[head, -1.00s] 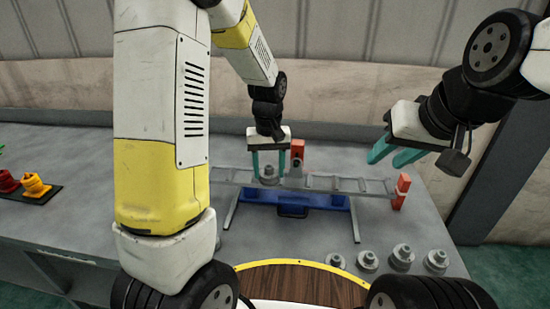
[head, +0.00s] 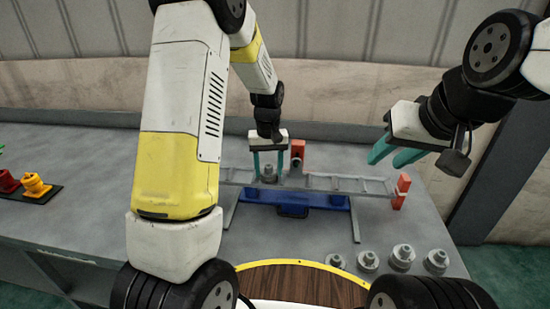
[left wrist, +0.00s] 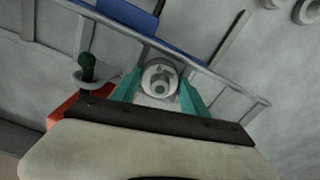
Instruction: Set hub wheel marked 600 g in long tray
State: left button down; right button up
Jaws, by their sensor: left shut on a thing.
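My left gripper (head: 268,166) points down and is shut on a grey hub wheel (head: 269,175) at the left part of the long tray. The wheel also shows between the teal fingers in the left wrist view (left wrist: 159,80). The long tray (head: 350,185) is a grey, divided beam above a blue base. I cannot tell whether the wheel touches the tray's floor. Several other hub wheels, one of them here (head: 402,257), stand at the table's front right. No weight marks are legible. My right gripper (head: 396,150) is open and empty, raised at the right.
A red post (head: 298,151) stands behind the tray, and a red block (head: 401,191) is at its right end. The blue base (head: 325,201) has grey feet. Red and orange parts (head: 34,186) sit on a dark mat at the left. Bare table lies between.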

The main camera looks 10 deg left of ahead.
aim_at(269, 166)
pick_arm(q)
jog(key=c, duration=0.6)
grip_release()
jog(key=shift+f, duration=0.1)
jog(key=s+a+r+t, duration=0.1)
jog(key=s+r, duration=0.1)
jog(key=r, duration=0.7)
jog(key=s+r, duration=0.3)
jog(key=r, duration=0.6)
jog(key=s+r+m+t, duration=0.1)
jog(key=s, duration=0.5)
jog(key=s+a+r+m+t+h, duration=0.1)
jog(key=s+r+t, duration=0.1)
jog(key=s, duration=0.4)
jog(key=s+r+m+t+h, duration=0.1)
jog(key=s+r+t, duration=0.1)
jog(key=s, duration=0.5)
jog(key=shift+a+r, duration=0.25)
jog(key=shift+a, duration=0.1)
